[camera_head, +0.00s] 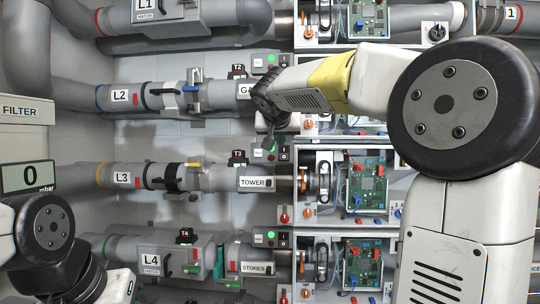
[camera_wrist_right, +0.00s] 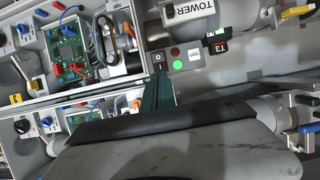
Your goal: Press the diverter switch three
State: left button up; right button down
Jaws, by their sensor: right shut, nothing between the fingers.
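The third-row switch box (camera_head: 262,157) sits behind the TOWER tube, beside the black T3 tag (camera_head: 237,158). In the right wrist view the box (camera_wrist_right: 188,58) shows a red and a green round spot, with a small black rocker switch (camera_wrist_right: 158,58) at its left end. My right gripper (camera_head: 269,150) points down in front of the box and partly covers it. Its dark green fingers (camera_wrist_right: 158,80) are shut and empty, with the tips close below the rocker. I cannot tell whether they touch it. My left arm shows at the lower left; its gripper is out of view.
Tubes labelled L2 (camera_head: 121,96), L3 (camera_head: 123,178) and L4 (camera_head: 152,260) run across the wall. Open boxes with green circuit boards (camera_head: 367,185) stand right of them. A FILTER unit with a display (camera_head: 28,177) stands at the left.

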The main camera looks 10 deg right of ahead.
aim_at(283, 157)
jog(key=shift+w+f, duration=0.1)
jog(key=shift+w, duration=0.05)
jog(key=x, duration=1.3)
jog(key=shift+w+d, duration=0.1)
jog(key=shift+d, duration=0.1)
jog(key=shift+w, duration=0.2)
jog(key=shift+w+d+f, duration=0.1)
jog(key=shift+f, duration=0.15)
